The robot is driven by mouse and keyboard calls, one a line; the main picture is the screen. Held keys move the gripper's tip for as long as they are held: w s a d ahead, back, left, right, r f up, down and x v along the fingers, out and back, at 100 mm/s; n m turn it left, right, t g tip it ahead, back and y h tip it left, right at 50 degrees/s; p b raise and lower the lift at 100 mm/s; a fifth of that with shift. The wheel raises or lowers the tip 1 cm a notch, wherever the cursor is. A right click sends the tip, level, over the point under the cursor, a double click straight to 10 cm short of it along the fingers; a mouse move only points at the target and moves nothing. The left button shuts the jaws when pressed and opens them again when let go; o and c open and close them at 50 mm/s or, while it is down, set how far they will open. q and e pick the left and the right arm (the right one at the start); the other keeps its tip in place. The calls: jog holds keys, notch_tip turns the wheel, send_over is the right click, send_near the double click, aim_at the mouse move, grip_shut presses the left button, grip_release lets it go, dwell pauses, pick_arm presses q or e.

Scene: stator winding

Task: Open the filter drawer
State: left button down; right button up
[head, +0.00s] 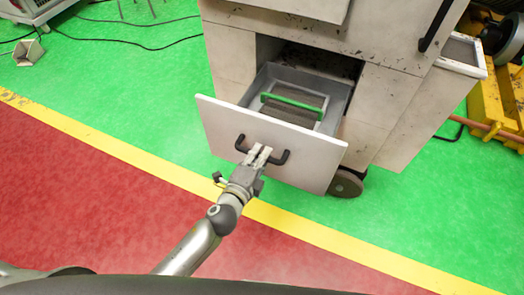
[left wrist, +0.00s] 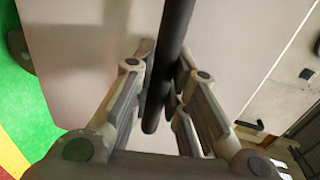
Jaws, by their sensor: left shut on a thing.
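The filter drawer (head: 215,125) has a light grey front panel and stands pulled out of the lower part of the cabinet (head: 230,50). Inside it lies a dark filter with a green frame bar (head: 292,103). A black bar handle (head: 279,158) is on the drawer front. In the left wrist view the dark handle bar (left wrist: 176,40) runs between the two fingers (left wrist: 160,82). My right gripper is not in view.
A black wheel (head: 345,184) shows under the cabinet at the right. Yellow machinery (head: 495,105) stands at the far right. Black cables (head: 110,40) lie on the green floor at the upper left. The floor in front of the drawer is clear, with a yellow line (head: 130,152).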

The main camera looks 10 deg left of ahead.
pick_arm(q)
jog(key=c, duration=1.4)
grip_release()
jog(key=v, duration=1.2)
